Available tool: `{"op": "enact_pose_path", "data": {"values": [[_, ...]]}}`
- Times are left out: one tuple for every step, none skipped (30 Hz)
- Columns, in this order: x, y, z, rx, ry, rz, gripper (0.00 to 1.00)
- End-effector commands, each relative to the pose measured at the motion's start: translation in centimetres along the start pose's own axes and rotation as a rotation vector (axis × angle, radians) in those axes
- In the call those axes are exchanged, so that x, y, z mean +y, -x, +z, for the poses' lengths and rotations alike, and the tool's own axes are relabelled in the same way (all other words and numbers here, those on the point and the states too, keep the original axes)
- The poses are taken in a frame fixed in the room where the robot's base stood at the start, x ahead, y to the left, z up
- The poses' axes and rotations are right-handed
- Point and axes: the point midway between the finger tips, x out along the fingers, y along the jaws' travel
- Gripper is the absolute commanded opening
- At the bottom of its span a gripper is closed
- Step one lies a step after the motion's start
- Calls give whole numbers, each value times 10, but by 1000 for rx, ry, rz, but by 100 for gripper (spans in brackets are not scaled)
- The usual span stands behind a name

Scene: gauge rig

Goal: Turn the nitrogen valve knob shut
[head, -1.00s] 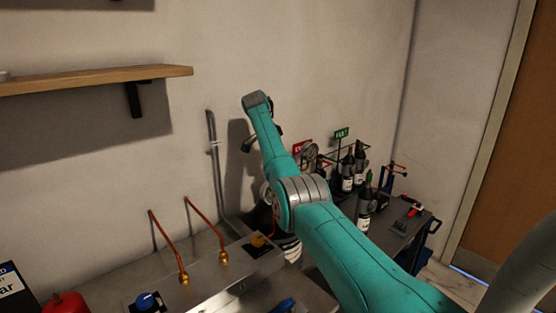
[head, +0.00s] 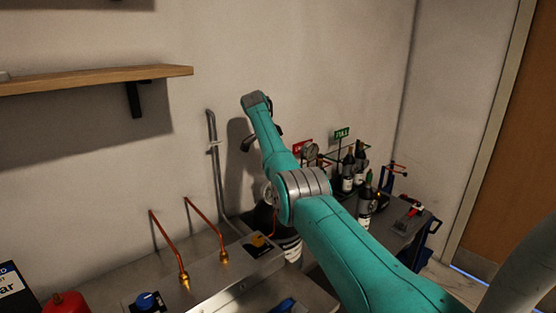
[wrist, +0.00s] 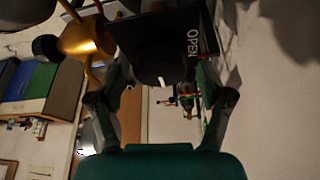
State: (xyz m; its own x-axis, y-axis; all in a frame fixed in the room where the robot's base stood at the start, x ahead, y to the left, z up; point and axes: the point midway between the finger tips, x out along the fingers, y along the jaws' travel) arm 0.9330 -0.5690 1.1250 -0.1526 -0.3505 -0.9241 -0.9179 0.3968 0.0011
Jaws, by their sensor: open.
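In the wrist view my gripper (wrist: 162,78) is open, its dark fingers spread at left and right. A dark rounded knob (wrist: 158,64) shows between the fingertips, in front of a black plate (wrist: 185,28) with white OPEN lettering. I cannot tell whether the fingers touch it. A gold fitting (wrist: 88,38) is just left of the left finger. I cannot read which knob is nitrogen.
A blue knob (head: 148,301) and copper pipes (head: 168,240) stand on the metal box (head: 200,284). Several bottles (head: 348,168) and a green FULL sign (head: 342,133) are at right. A wooden shelf (head: 90,80) is upper left.

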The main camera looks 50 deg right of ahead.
Motion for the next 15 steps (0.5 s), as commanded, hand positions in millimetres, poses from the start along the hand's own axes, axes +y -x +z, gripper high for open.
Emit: {"op": "enact_pose_path", "data": {"values": [[0,0,0,0,0,0,79],[0,0,0,0,0,0,79],[0,1,0,0,0,-1,79],[0,2,0,0,0,-1,79],[0,3,0,1,0,-1,79],[0,6,0,1,0,-2,79],[-1,8,-1,1,0,-3,79],[-1,12,-1,1,0,-3,79],[-1,17,-1,1,0,-4,79],[-1,22,0,1,0,-4,79],[-1,27,0,1,0,-3,79],[-1,35,0,1,0,-4,79],[-1,42,0,2,0,-4,79],[-1,48,0,2,0,-5,79],[-1,56,0,2,0,-4,79]]}}
